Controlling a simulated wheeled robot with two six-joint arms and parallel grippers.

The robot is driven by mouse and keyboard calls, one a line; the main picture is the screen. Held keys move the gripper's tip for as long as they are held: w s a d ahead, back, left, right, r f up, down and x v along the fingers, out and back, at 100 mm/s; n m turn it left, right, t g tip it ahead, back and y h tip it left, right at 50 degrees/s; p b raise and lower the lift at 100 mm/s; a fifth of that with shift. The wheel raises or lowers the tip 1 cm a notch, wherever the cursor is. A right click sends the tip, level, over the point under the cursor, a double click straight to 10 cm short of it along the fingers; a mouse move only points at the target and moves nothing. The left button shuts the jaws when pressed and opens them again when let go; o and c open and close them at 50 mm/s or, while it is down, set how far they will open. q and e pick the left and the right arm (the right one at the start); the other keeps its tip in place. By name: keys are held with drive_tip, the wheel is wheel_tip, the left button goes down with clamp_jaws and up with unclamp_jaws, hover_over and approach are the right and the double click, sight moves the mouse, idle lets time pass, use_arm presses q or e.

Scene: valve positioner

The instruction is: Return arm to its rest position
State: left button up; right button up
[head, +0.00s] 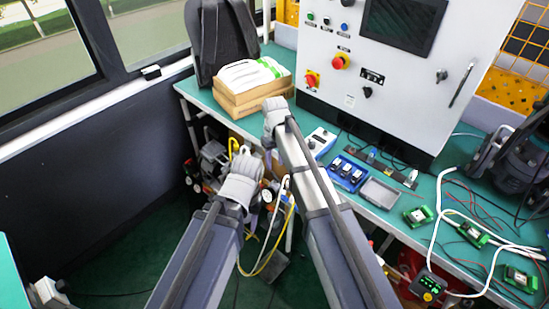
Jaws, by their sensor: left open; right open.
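My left gripper (251,160) is the lower one, at the end of the grey arm from the lower left. It is open, in front of the bench edge and above the cluttered floor area. My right gripper (273,104) is farther up, at the end of the longer arm. It is open and overlaps the front edge of the green bench (405,205) near a cardboard box (250,92). I see nothing held in either gripper. The fingers are small and partly hidden by the wrists.
A white control cabinet (410,115) stands on the bench. A blue-and-white device (320,142), a blue tray (346,173) and a grey tray (379,193) lie right of my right gripper. Cables and green modules (418,216) cover the right side. A black backpack (222,38) stands behind the box.

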drive_tip(key=s+d+r+p, duration=0.1)
drive_tip(key=s+r+p, duration=0.1)
drive_tip(key=s, duration=0.9)
drive_tip(key=s+d+r+m+h+p, duration=0.1)
drive_tip(key=s+r+p, duration=0.1)
drive_tip(key=s, duration=1)
drive_tip(key=shift+d+r+m+p, duration=0.2)
drive_tip(key=shift+r+m+p, duration=0.1)
drive_tip(key=shift+r+p, duration=0.15)
wheel_tip(320, 180, down, 56)
drive_tip(key=b, duration=5.6)
drive_tip(key=shift+w+f+b, duration=0.15)
drive_tip(key=shift+f+b, duration=0.05)
drive_tip(key=shift+b, duration=0.1)
